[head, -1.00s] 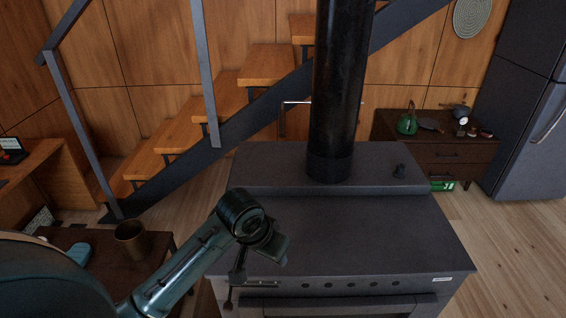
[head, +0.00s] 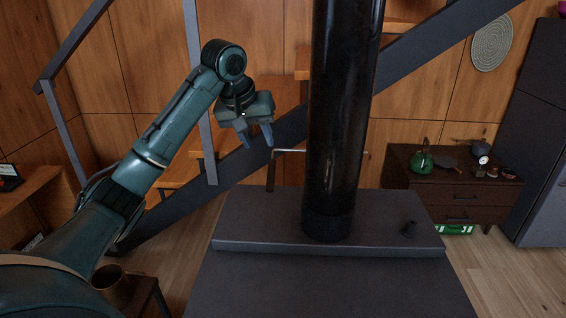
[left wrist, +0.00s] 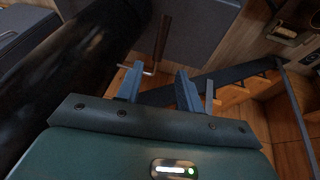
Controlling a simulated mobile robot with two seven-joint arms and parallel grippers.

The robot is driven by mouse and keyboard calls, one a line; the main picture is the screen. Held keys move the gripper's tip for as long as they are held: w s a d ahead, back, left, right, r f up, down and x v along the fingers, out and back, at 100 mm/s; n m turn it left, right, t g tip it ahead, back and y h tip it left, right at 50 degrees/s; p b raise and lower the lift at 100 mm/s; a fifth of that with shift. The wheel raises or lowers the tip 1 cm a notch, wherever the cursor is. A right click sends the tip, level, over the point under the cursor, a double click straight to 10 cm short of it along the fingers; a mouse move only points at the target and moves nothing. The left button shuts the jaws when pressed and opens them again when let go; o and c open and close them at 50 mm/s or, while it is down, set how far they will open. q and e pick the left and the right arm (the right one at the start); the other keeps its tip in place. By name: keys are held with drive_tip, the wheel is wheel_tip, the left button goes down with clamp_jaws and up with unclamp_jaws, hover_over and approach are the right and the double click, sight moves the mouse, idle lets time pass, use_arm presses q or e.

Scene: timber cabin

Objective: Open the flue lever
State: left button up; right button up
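The flue lever (head: 271,174) is a thin metal rod through the black stove pipe (head: 335,120), with a brown handle hanging down at its left end. In the left wrist view the lever's brown handle (left wrist: 162,36) shows beyond the fingertips, with the rod's bend between them in the picture. My left gripper (head: 257,140) is open and empty, pointing down, just up and left of the lever in the head view. It also shows in the left wrist view (left wrist: 158,84), its two blue-grey fingers apart. I see no contact with the lever. My right gripper is not in view.
A stair with a dark stringer (head: 430,50) runs behind the pipe. A low cabinet (head: 450,200) and a fridge (head: 540,130) stand at right. A brown pot (head: 112,285) is at lower left.

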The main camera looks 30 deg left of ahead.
sight(270, 170)
use_arm(q)
drive_tip(key=p+x, duration=0.1)
drive_tip(key=x, duration=1.2)
drive_tip(key=shift+c, duration=0.6)
clamp_jaws()
